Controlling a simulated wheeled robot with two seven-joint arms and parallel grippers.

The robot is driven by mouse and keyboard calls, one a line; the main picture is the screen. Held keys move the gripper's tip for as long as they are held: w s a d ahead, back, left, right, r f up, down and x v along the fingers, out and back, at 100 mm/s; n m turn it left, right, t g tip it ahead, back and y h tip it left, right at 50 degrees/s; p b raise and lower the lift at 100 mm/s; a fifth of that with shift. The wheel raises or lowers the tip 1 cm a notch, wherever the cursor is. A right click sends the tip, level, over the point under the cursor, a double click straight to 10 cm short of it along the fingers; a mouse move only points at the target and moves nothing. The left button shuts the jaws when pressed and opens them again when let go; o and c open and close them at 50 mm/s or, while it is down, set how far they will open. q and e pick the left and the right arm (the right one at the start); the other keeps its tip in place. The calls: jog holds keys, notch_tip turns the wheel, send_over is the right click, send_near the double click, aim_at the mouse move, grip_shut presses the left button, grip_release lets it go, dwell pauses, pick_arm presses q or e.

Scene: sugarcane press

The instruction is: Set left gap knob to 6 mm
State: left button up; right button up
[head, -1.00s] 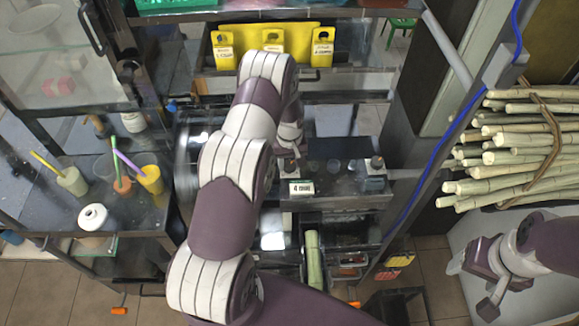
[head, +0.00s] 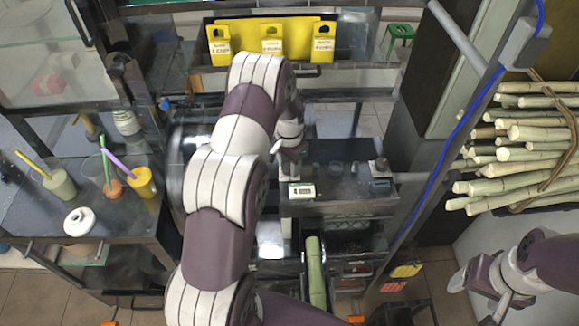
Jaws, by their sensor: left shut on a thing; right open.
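My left gripper (head: 289,168) reaches down onto the top of the press, at the left end of its dark deck (head: 335,180). It is shut on the left gap knob, which is largely hidden under the fingers. A small white display (head: 301,190) sits just in front of it; its reading is too small to tell now. The right knob (head: 379,164) stands free at the right end of the deck, with a grey unit (head: 380,186) in front of it. My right gripper (head: 467,283) is open and empty at the lower right, well away from the press.
Yellow tags (head: 271,40) hang behind the press. Sugarcane stalks (head: 530,150) are stacked at right. A green cane piece (head: 316,272) stands in front of the press.

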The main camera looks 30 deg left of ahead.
pick_arm(q)
jog(key=m, duration=0.1)
jog(key=m+b, duration=0.1)
jog(key=m, duration=0.1)
jog(key=shift+w+a+r+m, duration=0.1)
jog(key=shift+w+m, duration=0.05)
jog(key=shift+m, duration=0.15)
jog(key=m+b, duration=0.1)
jog(key=m, duration=0.3)
jog(key=shift+r+m+b, duration=0.1)
jog(key=shift+m+b, duration=0.2)
jog(key=shift+b, duration=0.05)
jog(key=m+b, duration=0.1)
jog(key=m, duration=0.3)
jog(key=shift+r, duration=0.1)
jog(key=shift+w+m, duration=0.1)
jog(key=shift+m, duration=1.6)
jog(key=shift+r, duration=0.1)
jog(key=o, duration=0.9)
jog(key=shift+o, duration=0.8)
jog(key=shift+s, duration=0.25)
jog(key=shift+b, duration=0.3)
